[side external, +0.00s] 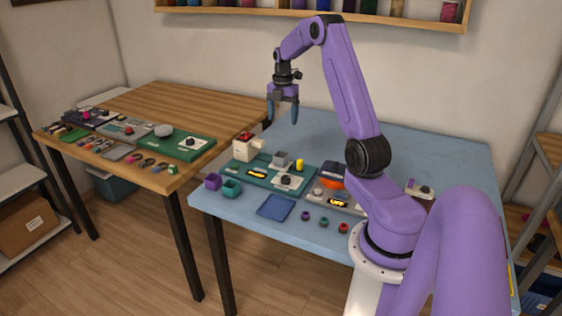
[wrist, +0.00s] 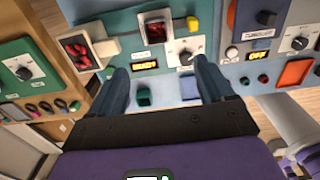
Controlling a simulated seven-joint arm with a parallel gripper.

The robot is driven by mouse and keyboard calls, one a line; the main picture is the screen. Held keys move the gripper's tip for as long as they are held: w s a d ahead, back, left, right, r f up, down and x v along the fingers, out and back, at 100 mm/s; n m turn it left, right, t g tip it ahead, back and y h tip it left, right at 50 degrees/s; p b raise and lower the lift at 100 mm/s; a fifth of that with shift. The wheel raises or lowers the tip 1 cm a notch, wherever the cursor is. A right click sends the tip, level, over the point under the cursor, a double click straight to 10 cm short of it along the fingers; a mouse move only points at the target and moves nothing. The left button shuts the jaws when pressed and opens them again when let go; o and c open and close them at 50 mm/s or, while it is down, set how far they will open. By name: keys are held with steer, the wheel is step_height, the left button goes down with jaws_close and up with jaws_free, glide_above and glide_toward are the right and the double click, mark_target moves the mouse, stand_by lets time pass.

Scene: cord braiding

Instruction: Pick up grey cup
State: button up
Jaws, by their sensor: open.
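A small square grey cup (side external: 281,159) stands at the back of the green board (side external: 255,182) on the blue table. In the wrist view the grey cup (wrist: 156,14) is at the top, near the middle, with something dark red showing inside. My gripper (side external: 283,115) is open and empty, pointing down, well above the table and the cup.
A cream box with red contents (side external: 246,148) and a yellow peg (side external: 299,165) flank the cup. A black knob (side external: 286,180), purple cup (side external: 213,181), teal cup (side external: 231,187), blue mat (side external: 276,207) and orange bowl (side external: 331,183) lie nearer. The table's back is clear.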

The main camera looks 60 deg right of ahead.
glide_above(281, 155)
steer(key=s+a, duration=0.2)
steer(key=f, duration=1.1)
steer(key=shift+w+a+f, duration=0.1)
steer(key=shift+w+a, duration=0.05)
steer(key=shift+a, duration=0.05)
steer(key=shift+w+d+f, duration=0.1)
steer(key=shift+w+f, duration=0.1)
steer(key=shift+f, duration=1.25)
steer(key=shift+w+d+f, duration=0.1)
steer(key=shift+w+f, duration=0.05)
steer(key=shift+f, duration=1.25)
steer(key=c, duration=1)
